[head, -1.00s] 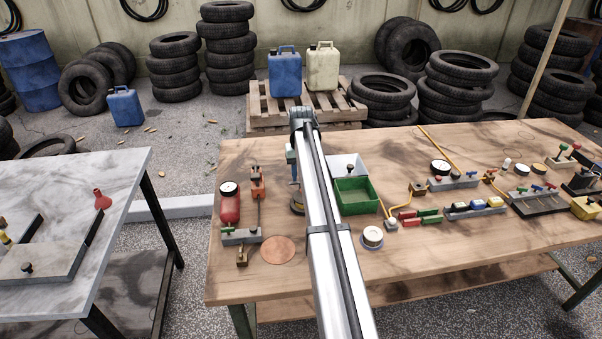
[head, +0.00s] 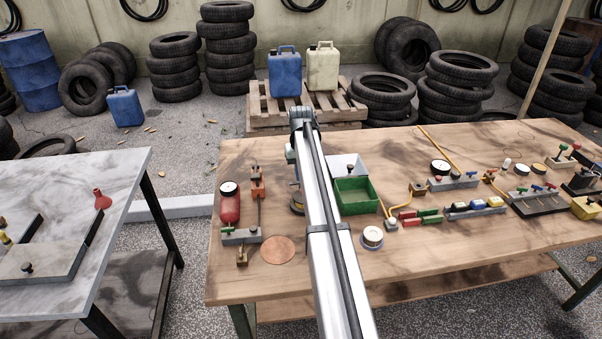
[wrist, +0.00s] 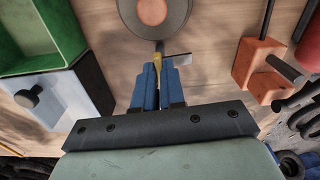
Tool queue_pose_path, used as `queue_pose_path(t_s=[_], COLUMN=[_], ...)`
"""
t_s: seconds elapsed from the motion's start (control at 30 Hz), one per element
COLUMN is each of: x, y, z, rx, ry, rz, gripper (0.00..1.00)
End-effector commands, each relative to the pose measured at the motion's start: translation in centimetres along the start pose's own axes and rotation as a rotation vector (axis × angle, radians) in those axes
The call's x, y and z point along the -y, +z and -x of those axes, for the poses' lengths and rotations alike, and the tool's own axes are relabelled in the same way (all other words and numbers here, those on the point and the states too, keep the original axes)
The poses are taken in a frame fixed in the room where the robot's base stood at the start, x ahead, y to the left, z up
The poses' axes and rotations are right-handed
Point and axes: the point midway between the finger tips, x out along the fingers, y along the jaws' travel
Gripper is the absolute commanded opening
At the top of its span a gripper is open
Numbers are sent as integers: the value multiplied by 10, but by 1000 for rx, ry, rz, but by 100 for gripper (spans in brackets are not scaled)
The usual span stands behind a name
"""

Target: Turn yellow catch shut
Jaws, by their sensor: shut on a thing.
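In the wrist view the yellow catch (wrist: 159,57) is a small yellow piece by the rim of a round grey housing (wrist: 137,24) with a copper-coloured centre. My gripper (wrist: 158,72) has blue fingers, shut on the yellow catch; the fingers hide most of it. A thin grey plate sticks out just right of the fingertips. In the head view my arm hides the catch and most of the gripper; only a dark edge of the round housing (head: 297,207) shows left of the arm.
In the wrist view a green bin (wrist: 38,35) and a white box (wrist: 85,85) with a black knob stand left. An orange block (wrist: 262,65) stands right. In the head view a red cylinder (head: 230,207) stands left on the wooden bench (head: 330,285).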

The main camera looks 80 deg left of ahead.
Motion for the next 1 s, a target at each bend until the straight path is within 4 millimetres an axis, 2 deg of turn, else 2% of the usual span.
queue_pose_path(t_s=[0.27, 1.0], x=[-1, 0], y=[0, -1], z=[0, 0], rx=[2, 2], ry=[2, 1], rz=[189, 892], gripper=[0, 0])
